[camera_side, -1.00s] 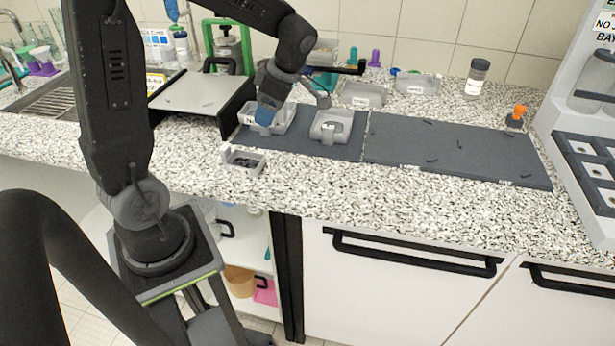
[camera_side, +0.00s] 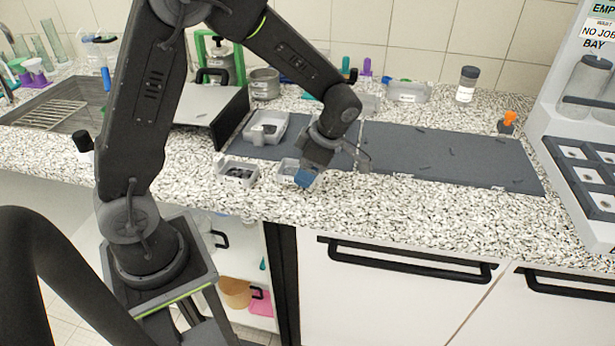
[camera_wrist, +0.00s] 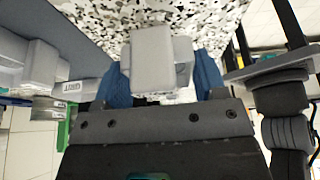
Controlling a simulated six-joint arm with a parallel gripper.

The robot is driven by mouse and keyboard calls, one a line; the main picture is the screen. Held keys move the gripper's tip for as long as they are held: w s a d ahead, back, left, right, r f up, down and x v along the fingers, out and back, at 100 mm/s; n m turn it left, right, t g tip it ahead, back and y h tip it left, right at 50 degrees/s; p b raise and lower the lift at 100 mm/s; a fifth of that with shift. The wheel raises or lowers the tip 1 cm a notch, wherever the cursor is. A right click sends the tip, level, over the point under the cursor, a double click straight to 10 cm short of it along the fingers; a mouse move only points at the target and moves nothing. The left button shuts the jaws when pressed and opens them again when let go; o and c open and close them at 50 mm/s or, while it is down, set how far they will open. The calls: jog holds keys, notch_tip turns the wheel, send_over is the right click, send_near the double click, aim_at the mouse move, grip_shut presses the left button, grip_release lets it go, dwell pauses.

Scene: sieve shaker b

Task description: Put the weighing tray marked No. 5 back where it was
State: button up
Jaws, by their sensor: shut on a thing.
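My gripper (camera_side: 305,178) points down near the front edge of the dark mat, its blue fingers shut on a pale grey weighing tray (camera_side: 287,167). In the wrist view the pale grey piece (camera_wrist: 152,60) sits between the blue fingers (camera_wrist: 165,80). I cannot read a number on it, and the gripper partly hides the tray. To its left, apart from it, a small grey tray (camera_side: 225,177) with dark contents stands on the counter. Another pale tray (camera_side: 283,122) with a grey thing in it stands on the mat behind.
The dark mat (camera_side: 345,157) is partly hidden by my arm. A wider dark mat (camera_side: 430,160) with small dark bits lies right, largely clear. Pale labelled boxes (camera_side: 408,92), a jar (camera_side: 467,85) and an orange-topped piece (camera_side: 507,122) stand behind. A slanted plate (camera_side: 205,103) stands left.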

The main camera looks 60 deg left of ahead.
jog(key=shift+f, duration=1.45)
jog(key=shift+f, duration=0.15)
jog(key=o, duration=1)
